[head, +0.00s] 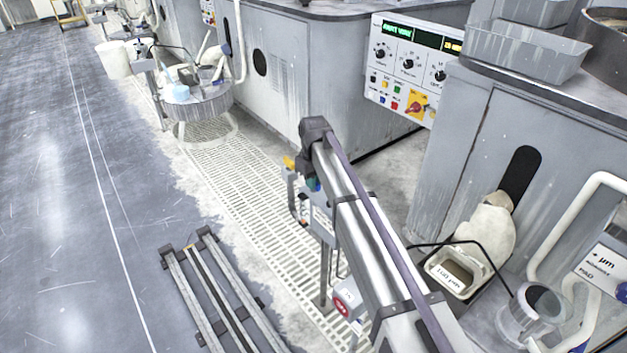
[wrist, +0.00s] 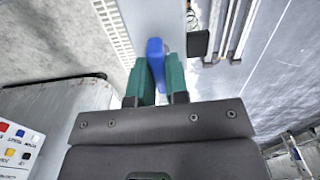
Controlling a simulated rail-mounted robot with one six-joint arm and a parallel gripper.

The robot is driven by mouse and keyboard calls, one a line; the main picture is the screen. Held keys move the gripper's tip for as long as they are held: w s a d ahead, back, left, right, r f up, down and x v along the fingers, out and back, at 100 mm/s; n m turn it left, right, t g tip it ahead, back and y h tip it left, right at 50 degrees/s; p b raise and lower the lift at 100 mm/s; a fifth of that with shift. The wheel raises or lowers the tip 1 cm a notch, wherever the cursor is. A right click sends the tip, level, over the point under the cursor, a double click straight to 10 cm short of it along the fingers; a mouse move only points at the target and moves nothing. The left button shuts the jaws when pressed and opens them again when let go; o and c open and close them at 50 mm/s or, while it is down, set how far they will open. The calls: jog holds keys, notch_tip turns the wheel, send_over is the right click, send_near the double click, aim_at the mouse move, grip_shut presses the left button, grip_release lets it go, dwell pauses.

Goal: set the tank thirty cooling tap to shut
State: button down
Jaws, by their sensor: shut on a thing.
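My gripper (wrist: 159,88) has its two green fingers closed on a blue lever handle (wrist: 155,55), which stands between them in the wrist view. The handle looks like that of the cooling tap, but no tank number can be read on it. In the head view my gripper (head: 313,183) is at the far end of the arm, beside a post-mounted plate (head: 324,226). The tap body and the handle's angle to its pipe are mostly hidden by the arm and fingers.
A yellow part (head: 290,162) sits just left of my gripper. A control panel (head: 404,72) stands behind on the right. A grated floor strip (head: 235,185) runs below, with metal rails (head: 215,290) at left. A round tub (head: 198,103) stands farther back.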

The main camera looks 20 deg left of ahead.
dwell(0.4)
jog(key=c, duration=1.1)
grip_release()
notch_tip(320, 180, up, 11)
jog(key=p, duration=1)
jog(key=shift+f+p, duration=0.15)
jog(key=shift+p, duration=0.25)
